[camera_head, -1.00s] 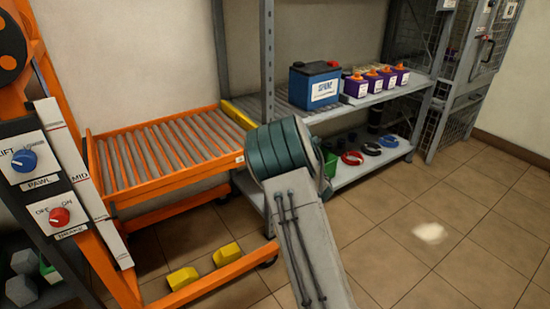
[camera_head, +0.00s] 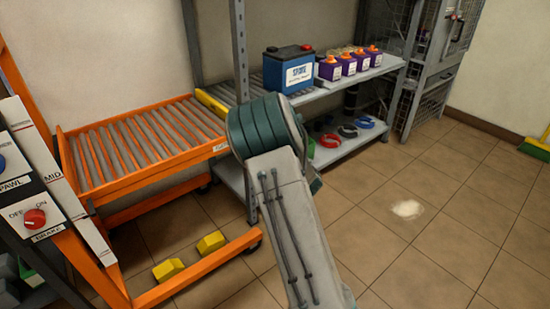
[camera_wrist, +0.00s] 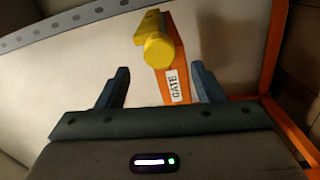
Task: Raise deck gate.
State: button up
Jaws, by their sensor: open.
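In the wrist view, a yellow knob (camera_wrist: 159,50) sits on an orange lever (camera_wrist: 172,62) with a white label (camera_wrist: 176,86) reading GATE. My gripper (camera_wrist: 160,69) is open. Its two dark blue fingers appear on either side of the lever and knob, with gaps showing; I cannot tell how far beyond the fingertips the knob lies. In the head view, the orange roller deck (camera_head: 147,178) stands at left, with a yellow bar (camera_head: 213,104) across its far right end. My gripper is hidden there behind my arm.
A grey shelf (camera_head: 345,77) holds a blue battery (camera_head: 288,72) and several purple bottles. A control panel with a red brake knob (camera_head: 35,218) is at left. Yellow blocks (camera_head: 168,269) lie by the deck's lower rail. The tiled floor at right is mostly clear, with a green broom (camera_head: 536,148).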

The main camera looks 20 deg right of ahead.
jog(key=p+v, duration=0.1)
jog(key=v, duration=0.8)
jog(key=shift+s, duration=0.3)
jog(key=shift+d, duration=0.15)
jog(key=s+d+r+m+g+h+p, duration=0.15)
jog(key=r+m+h+p, duration=0.35)
jog(key=r+p, duration=0.55)
jog(key=s+d+r+m+g+h+p, duration=0.1)
jog(key=s+r+m+g+h+p, duration=0.2)
jog(key=r+m+p, duration=0.75)
jog(key=s+a+r+m+g+p, duration=0.2)
jog(key=s+a+r+g+p, duration=0.2)
jog(key=s+r, duration=0.6)
jog(key=s+a+r+m+g+y+p, duration=0.1)
jog(key=s+a+r+m+g+p, duration=0.2)
jog(key=s+r+p, duration=0.6)
jog(key=s+a+r+g, duration=0.1)
jog(key=s+r+g, duration=0.1)
jog(key=s, duration=0.3)
jog(key=shift+s+a, duration=0.3)
jog(key=shift+s, duration=0.05)
jog(key=shift+m, duration=0.25)
